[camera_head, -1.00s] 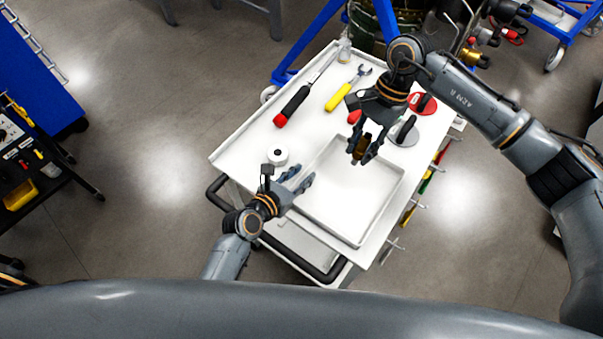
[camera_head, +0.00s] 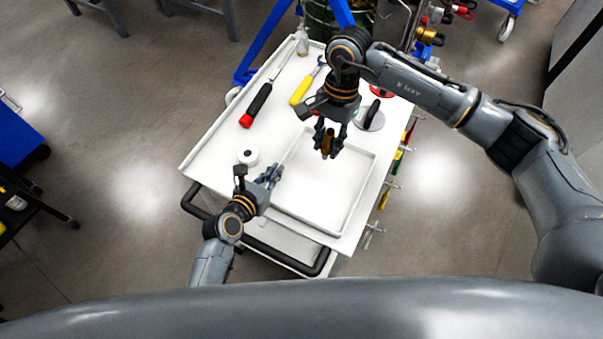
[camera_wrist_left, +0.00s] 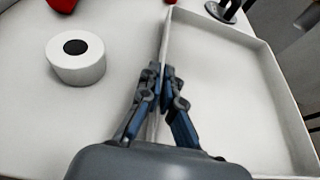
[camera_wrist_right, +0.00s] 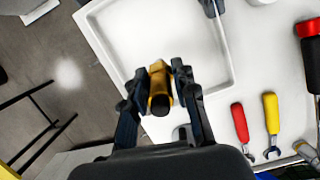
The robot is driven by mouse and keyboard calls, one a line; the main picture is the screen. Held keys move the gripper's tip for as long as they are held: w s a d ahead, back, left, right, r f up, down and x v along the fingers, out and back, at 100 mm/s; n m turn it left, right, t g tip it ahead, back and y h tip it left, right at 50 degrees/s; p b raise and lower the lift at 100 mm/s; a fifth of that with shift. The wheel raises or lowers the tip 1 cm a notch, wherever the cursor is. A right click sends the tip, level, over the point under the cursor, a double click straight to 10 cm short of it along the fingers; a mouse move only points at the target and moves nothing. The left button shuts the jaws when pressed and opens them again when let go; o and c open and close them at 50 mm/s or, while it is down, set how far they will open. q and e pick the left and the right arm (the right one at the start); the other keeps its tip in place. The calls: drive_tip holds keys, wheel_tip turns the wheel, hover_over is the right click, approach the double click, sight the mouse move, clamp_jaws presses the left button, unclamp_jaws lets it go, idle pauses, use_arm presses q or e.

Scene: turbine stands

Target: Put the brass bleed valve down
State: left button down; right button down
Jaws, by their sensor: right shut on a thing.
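The brass bleed valve (camera_head: 328,143) is a small brass-coloured piece with a dark end. My right gripper (camera_head: 327,150) is shut on it over the far part of the white tray (camera_head: 308,192). In the right wrist view the valve (camera_wrist_right: 160,85) sits between the two fingers, its dark end towards the camera. I cannot tell the exact height of the valve above the tray. My left gripper (camera_head: 272,176) is at the tray's left edge.
A white roll (camera_head: 247,155) stands left of the tray. A red-and-black screwdriver (camera_head: 256,105) and a yellow-handled wrench (camera_head: 303,88) lie at the back left. A grey disc with a black handle (camera_head: 370,118) is right of the right gripper. The tray floor is clear.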

drive_tip(key=shift+s+a+f+t+h, duration=0.2)
drive_tip(key=shift+s+a+t+h, duration=0.15)
drive_tip(key=shift+t+h, duration=0.2)
drive_tip(key=shift+f+t, duration=0.25)
drive_tip(key=shift+f, duration=0.1)
hover_over(320, 180)
wheel_tip(320, 180, down, 9)
drive_tip(key=shift+f, duration=0.1)
drive_tip(key=shift+f, duration=0.1)
drive_tip(key=c, duration=1.1)
unclamp_jaws()
drive_tip(key=shift+o, duration=0.2)
wheel_tip(320, 180, up, 12)
drive_tip(key=shift+r, duration=0.1)
